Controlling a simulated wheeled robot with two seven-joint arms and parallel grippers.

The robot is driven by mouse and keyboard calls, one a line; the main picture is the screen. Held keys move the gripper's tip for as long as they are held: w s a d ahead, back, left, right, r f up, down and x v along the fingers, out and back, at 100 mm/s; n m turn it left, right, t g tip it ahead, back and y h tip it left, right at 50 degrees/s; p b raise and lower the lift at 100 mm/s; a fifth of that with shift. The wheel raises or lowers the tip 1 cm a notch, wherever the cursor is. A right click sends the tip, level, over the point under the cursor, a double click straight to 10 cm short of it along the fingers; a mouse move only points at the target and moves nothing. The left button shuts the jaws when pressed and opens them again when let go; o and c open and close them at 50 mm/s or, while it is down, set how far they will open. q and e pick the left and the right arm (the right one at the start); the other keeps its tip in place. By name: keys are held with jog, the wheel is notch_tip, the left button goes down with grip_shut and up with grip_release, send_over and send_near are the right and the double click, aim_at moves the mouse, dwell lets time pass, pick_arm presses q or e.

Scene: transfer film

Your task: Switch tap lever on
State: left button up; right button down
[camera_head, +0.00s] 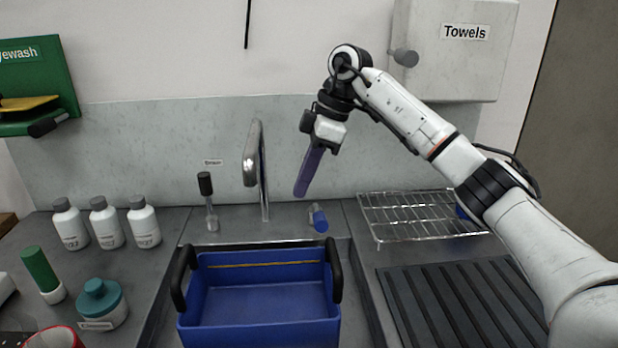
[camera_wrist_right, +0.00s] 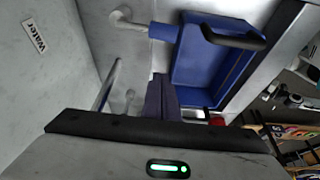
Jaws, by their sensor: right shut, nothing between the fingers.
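The silver tap (camera_head: 254,165) rises behind the sink, its spout bent towards me. A short blue-tipped lever (camera_head: 319,219) sits low on the counter to its right. A blue handle on a pale stem also shows in the right wrist view (camera_wrist_right: 163,32). A black-topped upright lever (camera_head: 206,195) stands left of the tap. My right gripper (camera_head: 300,192) is shut and empty, its purple fingers pointing down above the counter, between the tap and the blue-tipped lever. The fingers also show in the right wrist view (camera_wrist_right: 161,98), apart from the blue handle. My left gripper is out of view.
A blue crate (camera_head: 262,334) with black handles sits in the sink in front of the tap. A wire rack (camera_head: 400,209) and a ribbed black mat (camera_head: 455,305) lie to the right. White bottles (camera_head: 105,225) stand on the left. A towel dispenser (camera_head: 455,60) hangs above.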

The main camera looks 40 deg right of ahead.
aim_at(318, 214)
notch_tip(318, 214, down, 7)
jog(key=d, duration=0.1)
jog(key=shift+s+d+p, duration=0.2)
jog(key=shift+s+p, duration=0.2)
